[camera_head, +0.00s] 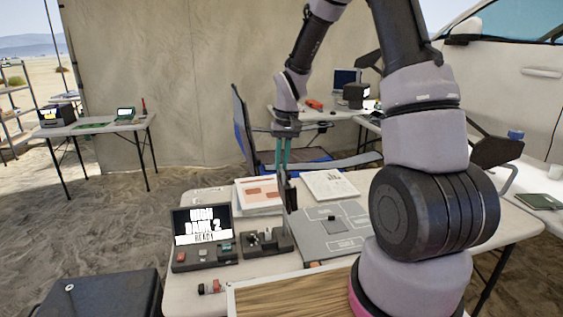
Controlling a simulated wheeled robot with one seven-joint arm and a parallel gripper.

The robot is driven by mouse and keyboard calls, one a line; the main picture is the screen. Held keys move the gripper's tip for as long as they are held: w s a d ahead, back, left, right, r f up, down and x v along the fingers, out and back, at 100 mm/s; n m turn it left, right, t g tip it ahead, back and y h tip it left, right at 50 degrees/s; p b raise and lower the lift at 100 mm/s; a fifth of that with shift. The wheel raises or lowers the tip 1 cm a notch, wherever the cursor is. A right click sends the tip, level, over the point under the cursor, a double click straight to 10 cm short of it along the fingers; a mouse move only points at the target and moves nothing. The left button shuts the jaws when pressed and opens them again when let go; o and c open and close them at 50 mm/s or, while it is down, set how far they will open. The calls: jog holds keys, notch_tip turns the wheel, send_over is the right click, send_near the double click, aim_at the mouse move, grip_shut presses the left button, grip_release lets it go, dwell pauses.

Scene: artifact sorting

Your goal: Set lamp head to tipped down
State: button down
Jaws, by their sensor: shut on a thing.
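My gripper (283,165) hangs down from the arm over the near table, its teal fingers close together. The fingertips meet the top of a dark upright piece that I take to be the lamp head (291,194), and the gripper is shut on it. The lamp's thin post and dark base (279,241) stand below on the table. The head is small and partly merged with the chair behind, so its exact tilt is hard to tell.
The near table (190,290) holds a small display box (203,225), printed sheets (258,195), a grey marked board (333,231) and a wooden-topped tray (270,298). A blue chair (242,135) stands close behind. My arm hides the table's right part.

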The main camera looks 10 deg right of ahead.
dwell(0.4)
jog(key=shift+d+y, duration=0.8)
jog(key=shift+d, duration=0.05)
jog(key=d+f, duration=0.2)
jog(key=d, duration=0.4)
dwell(0.3)
jog(key=shift+d+f, duration=0.1)
jog(key=shift+f, duration=0.05)
dwell(0.5)
jog(key=c, duration=0.9)
grip_release()
